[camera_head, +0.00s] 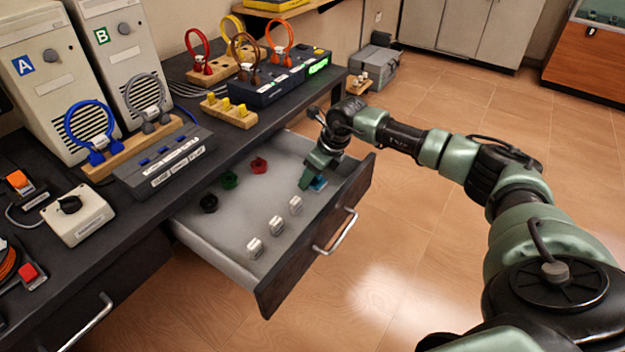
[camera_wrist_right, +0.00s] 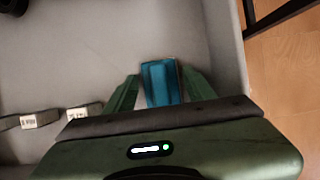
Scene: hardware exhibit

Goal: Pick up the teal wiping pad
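The teal wiping pad (camera_head: 318,183) lies on the floor of the open drawer (camera_head: 237,222), near its right end. In the right wrist view the pad (camera_wrist_right: 161,84) is upright in the picture, between the two green fingers of my right gripper (camera_wrist_right: 160,88). A narrow gap shows at its left side, and the right finger is very close to it. My right gripper (camera_head: 313,172) reaches down into the drawer, and in the head view it partly hides the pad. It looks open around the pad. My left gripper is not in view.
The drawer also holds black (camera_head: 208,203), green (camera_head: 229,180) and red (camera_head: 259,165) round pieces, and three white blocks (camera_head: 275,225) near its front. The dark bench (camera_head: 215,150) overhangs its back. The drawer's right wall (camera_wrist_right: 222,45) is close beside my right gripper.

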